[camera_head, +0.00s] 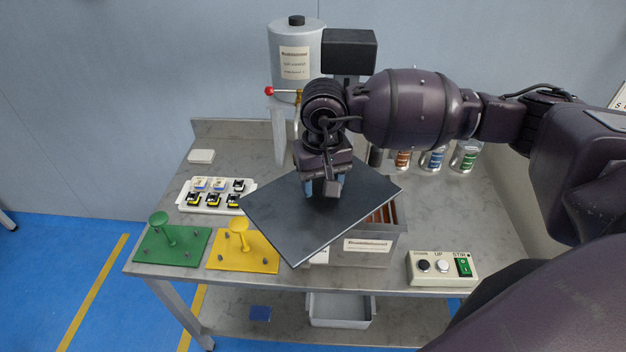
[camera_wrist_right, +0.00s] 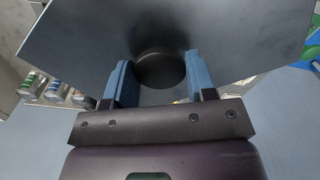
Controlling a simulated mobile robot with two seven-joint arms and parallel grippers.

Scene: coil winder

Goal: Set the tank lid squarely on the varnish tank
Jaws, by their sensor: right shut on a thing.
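The tank lid (camera_head: 300,222) is a dark grey flat plate. It is turned at an angle and hangs over the varnish tank (camera_head: 385,252), covering much of it from the head view. The tank is a grey metal box with a white label on its front; part of its open, brownish inside shows at the right. My right gripper (camera_head: 324,187) points down and is shut on the lid's knob. In the right wrist view the round dark knob (camera_wrist_right: 160,70) sits between the blue fingers, and the lid (camera_wrist_right: 90,35) spans the top. My left gripper is not in view.
A green plate (camera_head: 172,247), a yellow plate (camera_head: 258,257) and a white tray of small parts (camera_head: 192,207) lie at the left. A control box (camera_head: 442,267) stands front right. Several labelled cans (camera_head: 432,158) and a large grey canister (camera_head: 296,75) stand behind.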

